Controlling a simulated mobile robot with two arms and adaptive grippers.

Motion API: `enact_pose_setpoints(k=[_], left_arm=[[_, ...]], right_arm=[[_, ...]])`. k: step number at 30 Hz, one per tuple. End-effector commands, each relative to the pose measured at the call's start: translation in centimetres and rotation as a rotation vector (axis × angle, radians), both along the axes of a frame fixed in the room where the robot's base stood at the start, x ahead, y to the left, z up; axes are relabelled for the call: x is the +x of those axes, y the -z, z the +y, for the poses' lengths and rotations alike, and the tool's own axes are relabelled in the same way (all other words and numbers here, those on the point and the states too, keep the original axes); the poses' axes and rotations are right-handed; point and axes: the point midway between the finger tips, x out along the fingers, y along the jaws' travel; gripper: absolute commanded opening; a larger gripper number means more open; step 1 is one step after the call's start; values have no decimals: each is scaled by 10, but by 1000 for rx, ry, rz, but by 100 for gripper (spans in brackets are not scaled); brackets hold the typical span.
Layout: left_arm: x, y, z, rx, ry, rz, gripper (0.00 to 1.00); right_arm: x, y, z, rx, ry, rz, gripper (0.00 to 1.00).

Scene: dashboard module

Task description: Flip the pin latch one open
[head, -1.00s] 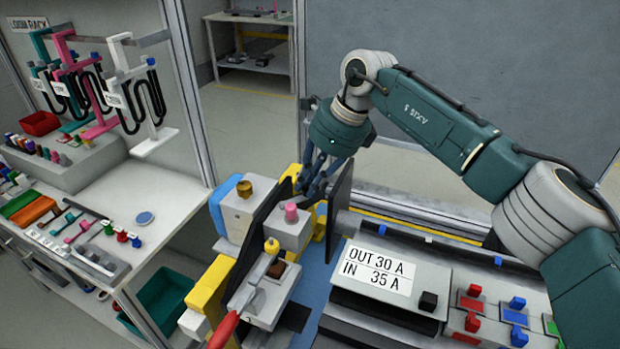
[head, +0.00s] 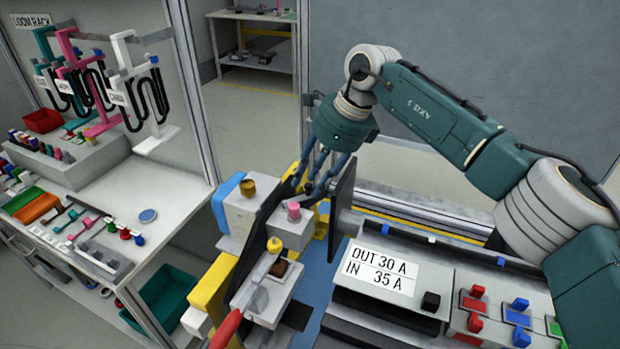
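My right gripper (head: 309,186) points down just above and behind the grey block with a pink knob (head: 294,211). Its dark blue fingers look spread apart, with nothing seen between them. The fingertips overlap the dark upright plate, so contact is unclear. A gold knob (head: 248,187) stands on the white and blue block to the left. A yellow knob (head: 274,245) with a light lever and a red handle (head: 226,328) is nearer. No label tells which of these is pin latch one. My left gripper is out of view.
A dark upright panel (head: 342,195) stands close to the right of the gripper. The console with the "OUT 30 A / IN 35 A" sign (head: 380,270) and coloured switches lies to the right. A side bench (head: 170,185) with the loom rack is at left.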

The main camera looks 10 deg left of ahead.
Motion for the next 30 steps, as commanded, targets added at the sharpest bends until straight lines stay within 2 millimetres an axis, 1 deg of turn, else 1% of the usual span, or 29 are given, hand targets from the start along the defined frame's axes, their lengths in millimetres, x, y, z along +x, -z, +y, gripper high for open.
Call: enact_pose_setpoints(k=[5,9,12,15,21,30], left_arm=[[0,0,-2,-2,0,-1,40],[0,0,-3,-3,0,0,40],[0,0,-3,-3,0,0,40],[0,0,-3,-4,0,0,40],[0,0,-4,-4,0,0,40],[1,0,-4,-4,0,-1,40]], right_arm=[[0,-29,-11,1,1,-5,32],[0,-58,-23,1,1,-5,32],[-1,-77,-29,2,0,-5,32],[-2,-91,-35,1,1,-4,32],[-3,-105,-41,2,-1,-2,32],[-3,-107,-41,1,-1,-2,32]])
